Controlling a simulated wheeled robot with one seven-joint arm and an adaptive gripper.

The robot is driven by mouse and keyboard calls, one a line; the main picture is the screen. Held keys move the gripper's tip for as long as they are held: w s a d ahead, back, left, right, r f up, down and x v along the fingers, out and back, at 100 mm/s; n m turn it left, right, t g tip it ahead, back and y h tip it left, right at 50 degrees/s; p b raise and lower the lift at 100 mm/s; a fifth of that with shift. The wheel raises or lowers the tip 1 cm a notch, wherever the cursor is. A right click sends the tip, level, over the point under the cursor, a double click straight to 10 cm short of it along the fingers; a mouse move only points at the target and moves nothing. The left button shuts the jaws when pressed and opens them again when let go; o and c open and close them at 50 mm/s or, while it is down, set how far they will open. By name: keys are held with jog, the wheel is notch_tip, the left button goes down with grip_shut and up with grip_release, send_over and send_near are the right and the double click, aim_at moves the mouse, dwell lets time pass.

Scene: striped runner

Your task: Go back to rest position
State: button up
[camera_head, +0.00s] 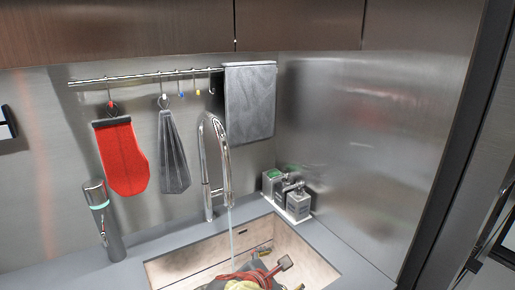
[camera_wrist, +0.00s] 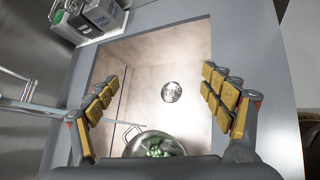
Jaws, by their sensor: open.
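In the wrist view my gripper (camera_wrist: 160,78) is open, its two gold-padded fingers spread wide with nothing between them. It is over the sink (camera_wrist: 150,50). A metal pot (camera_wrist: 132,134) with handles and several green round pieces (camera_wrist: 158,152) inside shows at the bottom of that view, partly hidden by my gripper's body. In the head view part of my arm and gripper shows at the bottom edge, over the sink (camera_head: 185,262), and the pot cannot be made out there.
The tall curved faucet (camera_head: 224,150) stands behind the sink with water running. Soap dispensers (camera_head: 297,204) stand at the back right corner. A grey cylinder (camera_head: 106,225) stands left. A red mitt (camera_head: 122,158) and grey towel (camera_head: 250,102) hang from a rail. The right counter strip (camera_wrist: 245,50) is clear.

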jog(key=s+d+r+m+g+p, duration=0.2)
jog(key=s+d+r+m+g, duration=0.2)
jog(key=s+d+m, duration=0.7)
jog(key=s+d+r+m+y+p, duration=0.2)
jog(key=s+r+m+y, duration=0.2)
jog(key=s+m, duration=0.4)
jog(key=m+y, duration=0.1)
jog(key=m, duration=0.3)
jog(key=shift+s+m+p, duration=0.2)
jog(key=shift+m+p, duration=0.15)
jog(key=shift+m, duration=0.05)
jog(key=shift+r, duration=0.1)
